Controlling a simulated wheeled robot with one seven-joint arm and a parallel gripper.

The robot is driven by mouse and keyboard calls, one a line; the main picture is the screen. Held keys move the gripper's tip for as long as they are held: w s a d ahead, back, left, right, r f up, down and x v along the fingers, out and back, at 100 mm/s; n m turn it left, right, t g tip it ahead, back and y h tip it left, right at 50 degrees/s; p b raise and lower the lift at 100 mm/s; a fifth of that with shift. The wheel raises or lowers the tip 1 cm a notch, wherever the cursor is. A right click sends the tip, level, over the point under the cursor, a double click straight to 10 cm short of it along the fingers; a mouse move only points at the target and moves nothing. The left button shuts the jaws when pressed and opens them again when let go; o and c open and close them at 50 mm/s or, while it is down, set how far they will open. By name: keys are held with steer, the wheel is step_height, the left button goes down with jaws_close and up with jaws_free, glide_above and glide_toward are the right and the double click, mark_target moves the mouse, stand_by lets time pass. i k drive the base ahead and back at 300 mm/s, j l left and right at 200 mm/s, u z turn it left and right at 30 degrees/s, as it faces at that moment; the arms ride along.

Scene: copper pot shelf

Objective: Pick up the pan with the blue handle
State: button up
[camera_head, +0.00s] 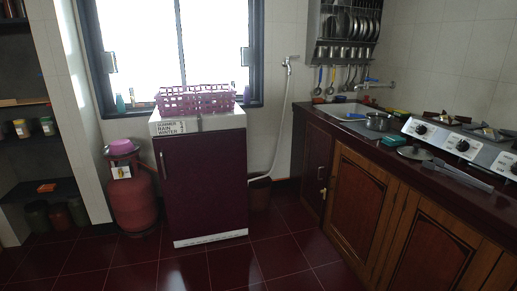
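A round silver metal pan (378,122) sits on the dark red counter at the right, between the sink and the stove. A small blue piece (355,116) shows at its left side. It may be the pan's handle, but it is too small to tell. A utensil with a blue handle (320,77) also hangs on the wall below the dish rack. My gripper is not in view.
The counter (340,128) also holds a round lid (414,153), grey tongs (461,174) and a stove (460,141). A maroon cabinet (204,185) with a purple basket (195,99) and a red gas cylinder (133,195) stand left. The tiled floor (235,268) is clear in front.

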mark_target(379, 122)
steer(key=i, duration=1.95)
steer(key=i+j+z, duration=0.2)
steer(key=i+z, duration=0.15)
steer(key=i, duration=0.25)
steer(key=i+j+z, duration=0.4)
steer(key=i, duration=0.15)
steer(key=i+j+z, duration=0.35)
steer(key=i+j, duration=0.15)
